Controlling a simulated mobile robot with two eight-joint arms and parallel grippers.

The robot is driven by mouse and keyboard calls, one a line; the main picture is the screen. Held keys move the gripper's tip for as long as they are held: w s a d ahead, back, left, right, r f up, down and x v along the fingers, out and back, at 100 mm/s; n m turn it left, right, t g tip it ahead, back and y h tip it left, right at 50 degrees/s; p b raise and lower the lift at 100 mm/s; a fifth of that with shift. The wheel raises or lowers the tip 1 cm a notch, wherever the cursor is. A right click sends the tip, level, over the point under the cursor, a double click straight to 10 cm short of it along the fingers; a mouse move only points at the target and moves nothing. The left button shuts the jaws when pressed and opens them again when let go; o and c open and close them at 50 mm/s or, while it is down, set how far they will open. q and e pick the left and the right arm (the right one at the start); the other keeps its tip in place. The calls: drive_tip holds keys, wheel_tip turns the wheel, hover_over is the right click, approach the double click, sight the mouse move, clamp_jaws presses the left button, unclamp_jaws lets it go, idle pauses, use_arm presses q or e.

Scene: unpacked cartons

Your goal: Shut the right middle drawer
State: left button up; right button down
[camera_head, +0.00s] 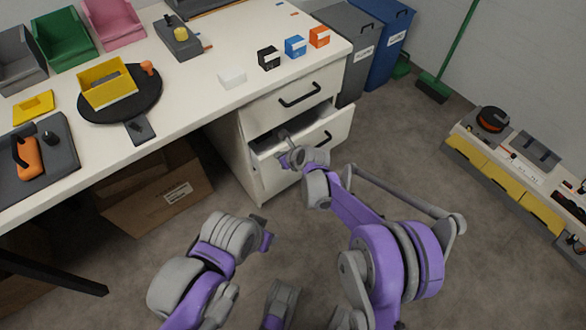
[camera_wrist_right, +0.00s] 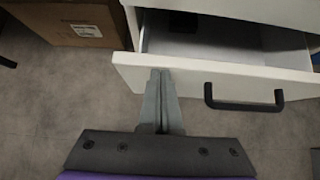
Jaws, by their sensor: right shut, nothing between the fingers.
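The right middle drawer (camera_head: 330,133) is white with a black bar handle (camera_head: 317,143) and stands partly open under the right end of the desk. In the right wrist view the drawer front (camera_wrist_right: 205,74) crosses the picture, with the grey inside (camera_wrist_right: 225,45) showing behind it and the handle (camera_wrist_right: 243,104) right of the fingers. My right gripper (camera_head: 285,134) is at the left part of the drawer front. Its fingers (camera_wrist_right: 160,75) are shut and empty, with tips at the front's top edge; contact is unclear. My left arm shows at the bottom, but its fingers cannot be made out.
A closed upper drawer (camera_head: 290,100) sits above. A cardboard box (camera_head: 160,190) stands under the desk (camera_head: 195,85). Grey (camera_head: 350,50) and blue (camera_head: 385,40) bins stand behind. A low shelf (camera_head: 520,170) is at right. Floor before the drawer is clear.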

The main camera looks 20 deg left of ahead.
drive_tip(key=shift+w+a, duration=0.4)
drive_tip(key=shift+a, duration=0.25)
drive_tip(key=shift+w+a, duration=0.35)
drive_tip(key=shift+a, duration=0.3)
drive_tip(key=shift+w+a, duration=0.4)
drive_tip(key=shift+a, duration=0.25)
